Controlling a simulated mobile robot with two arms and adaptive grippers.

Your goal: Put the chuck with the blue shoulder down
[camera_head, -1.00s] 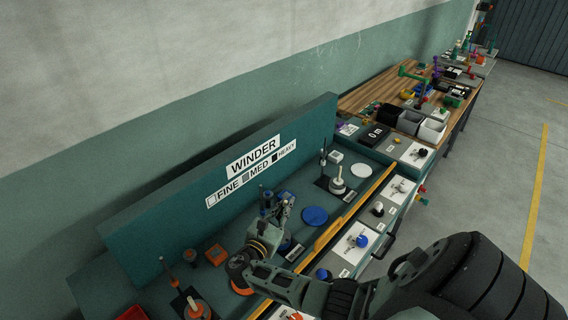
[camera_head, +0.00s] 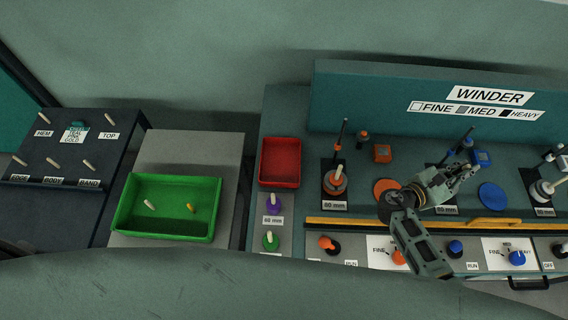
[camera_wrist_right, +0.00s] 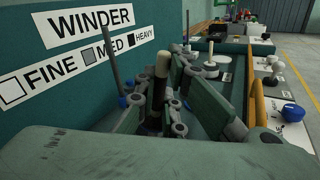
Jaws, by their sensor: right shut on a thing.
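My right gripper (camera_head: 458,178) is over the middle station of the winder (camera_head: 430,110). In the right wrist view its fingers (camera_wrist_right: 160,100) close around an upright post with a cream top and a dark lower part (camera_wrist_right: 161,66). This looks like the handle of the chuck; its blue shoulder is hidden by the fingers. I cannot tell whether its foot touches the bench. A chuck with an orange shoulder (camera_head: 335,182) stands on its pad to the left, and one with a white shoulder (camera_head: 543,190) to the right. My left gripper is not in view.
A blue disc (camera_head: 493,196) lies right of the gripper, an orange disc (camera_head: 385,188) left. A blue block (camera_head: 483,158) and a thin rod are close behind. A yellow rail (camera_head: 340,222) runs along the front. A red tray (camera_head: 279,162) and green tray (camera_head: 168,205) are at left.

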